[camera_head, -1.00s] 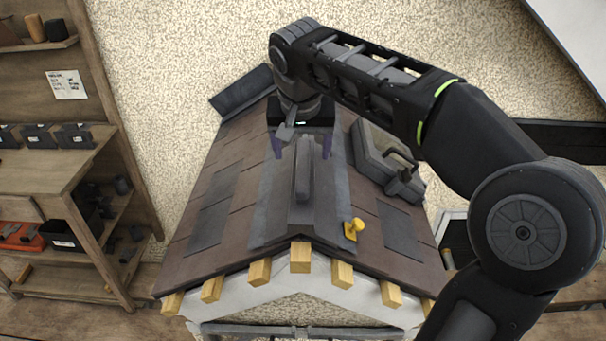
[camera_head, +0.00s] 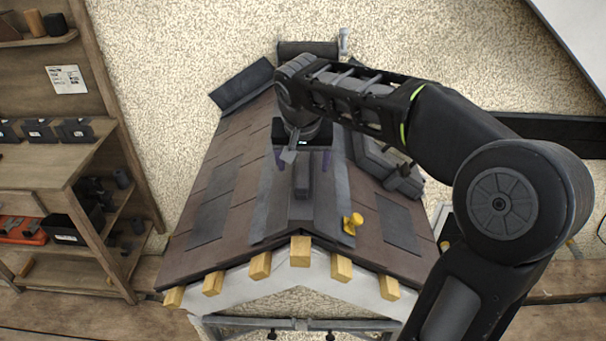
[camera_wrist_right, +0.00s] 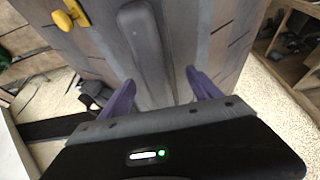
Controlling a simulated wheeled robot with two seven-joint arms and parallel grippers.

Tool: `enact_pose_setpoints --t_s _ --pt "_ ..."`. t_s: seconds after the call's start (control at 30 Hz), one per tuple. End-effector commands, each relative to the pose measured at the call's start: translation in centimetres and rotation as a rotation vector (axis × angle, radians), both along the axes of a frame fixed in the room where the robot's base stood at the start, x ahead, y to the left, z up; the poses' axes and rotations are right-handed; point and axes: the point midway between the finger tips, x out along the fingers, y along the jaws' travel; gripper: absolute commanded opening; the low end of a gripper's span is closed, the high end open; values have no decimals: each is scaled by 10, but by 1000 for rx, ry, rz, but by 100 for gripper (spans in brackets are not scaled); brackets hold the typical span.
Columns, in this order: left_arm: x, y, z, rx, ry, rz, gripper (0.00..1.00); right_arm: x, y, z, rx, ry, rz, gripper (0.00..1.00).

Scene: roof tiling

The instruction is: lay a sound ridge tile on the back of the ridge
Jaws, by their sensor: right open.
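A dark grey raised bar (camera_head: 302,181) runs along the ridge on a grey strip (camera_head: 270,212); the bar also shows in the right wrist view (camera_wrist_right: 143,45). My right gripper (camera_head: 301,158) is over the ridge, its purple fingers pointing at the roof. In the right wrist view the fingers (camera_wrist_right: 163,88) are apart, one on each side of the bar's line, with nothing clearly held between them. Whether they touch the roof cannot be told. A dark angled piece, perhaps a ridge tile (camera_head: 241,87), lies at the back left. Another dark piece (camera_head: 308,48) shows behind my arm. My left gripper is out of view.
A yellow knobbed object (camera_head: 353,222) sits on the right slope, with a grey box-like piece (camera_head: 385,165) farther back. Wooden rafter ends (camera_head: 300,252) line the front edge. Wooden shelves (camera_head: 60,180) with dark pieces stand at the left.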

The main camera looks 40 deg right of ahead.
Motion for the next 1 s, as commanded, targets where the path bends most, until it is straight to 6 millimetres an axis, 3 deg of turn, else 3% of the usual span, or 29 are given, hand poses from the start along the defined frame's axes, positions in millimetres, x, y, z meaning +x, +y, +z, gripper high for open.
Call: enact_pose_setpoints --t_s 0.17,0.7,1.0 --pt "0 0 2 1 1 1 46 4 -3 -12 -1 -1 0 73" --pt "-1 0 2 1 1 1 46 4 -3 -12 -1 -1 0 73" --pt "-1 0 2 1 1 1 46 4 -3 -12 -1 -1 0 50"
